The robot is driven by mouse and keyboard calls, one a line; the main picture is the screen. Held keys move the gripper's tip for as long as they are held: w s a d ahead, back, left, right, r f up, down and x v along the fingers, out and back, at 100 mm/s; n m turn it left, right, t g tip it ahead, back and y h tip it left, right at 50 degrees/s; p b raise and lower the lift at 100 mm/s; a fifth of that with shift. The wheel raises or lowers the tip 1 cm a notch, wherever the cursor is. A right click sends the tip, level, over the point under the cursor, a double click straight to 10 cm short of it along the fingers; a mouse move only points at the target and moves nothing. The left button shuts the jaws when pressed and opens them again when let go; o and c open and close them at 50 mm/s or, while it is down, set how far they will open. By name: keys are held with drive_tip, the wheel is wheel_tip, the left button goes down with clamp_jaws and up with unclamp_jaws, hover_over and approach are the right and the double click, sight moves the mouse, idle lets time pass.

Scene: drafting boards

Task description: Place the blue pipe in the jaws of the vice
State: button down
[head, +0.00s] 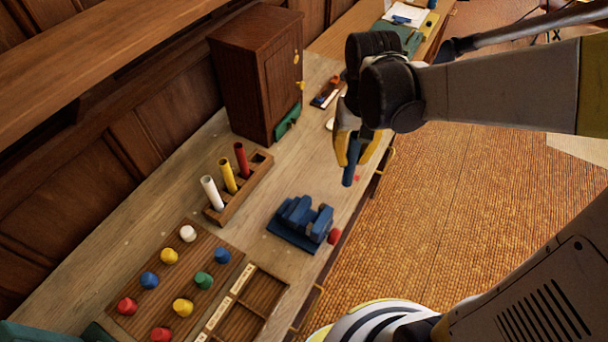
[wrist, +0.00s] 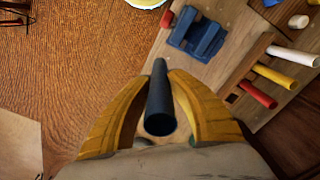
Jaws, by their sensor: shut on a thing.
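The blue pipe (head: 351,162) is held in my gripper (head: 356,147), with its lower end hanging below the yellow fingers near the bench's front edge. In the wrist view the dark blue pipe (wrist: 160,103) stands between the two yellow fingers of my gripper (wrist: 160,85). The blue vice (head: 302,223) sits on the bench, lower left of the pipe in the head view and apart from it. Its jaws have a gap between them and look empty. The vice also shows at the top of the wrist view (wrist: 198,38). A red knob (head: 334,236) is at its front.
A wooden rack (head: 229,205) holds white, yellow and red pipes behind the vice. A board with several coloured pegs (head: 149,280) and a divided tray (head: 252,312) lie at lower left. A wooden cabinet (head: 240,85) stands at the back. Bare bench lies around the vice.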

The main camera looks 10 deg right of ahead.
drive_tip(key=s+a+f+b, duration=0.3)
drive_tip(key=a+f, duration=0.6)
drive_tip(key=f, duration=0.1)
drive_tip(key=shift+s+a+f, duration=0.15)
drive_tip(key=shift+s+a, duration=0.1)
drive_tip(key=shift+f, duration=0.1)
drive_tip(key=c, duration=1.3)
unclamp_jaws()
wheel_tip(320, 180, up, 12)
drive_tip(key=p, duration=0.3)
drive_tip(key=s+d+r+t, duration=0.1)
drive_tip(key=d+r+t, duration=0.1)
drive_tip(key=d, duration=0.1)
drive_tip(key=s+d+r+t, duration=0.1)
drive_tip(key=d+r+t, duration=0.1)
drive_tip(key=d, duration=0.2)
drive_tip(key=s+d+r+t, duration=0.1)
drive_tip(key=d+r+t, duration=0.2)
drive_tip(key=d, duration=0.1)
drive_tip(key=shift+s+d, duration=0.25)
drive_tip(key=shift+s, duration=0.15)
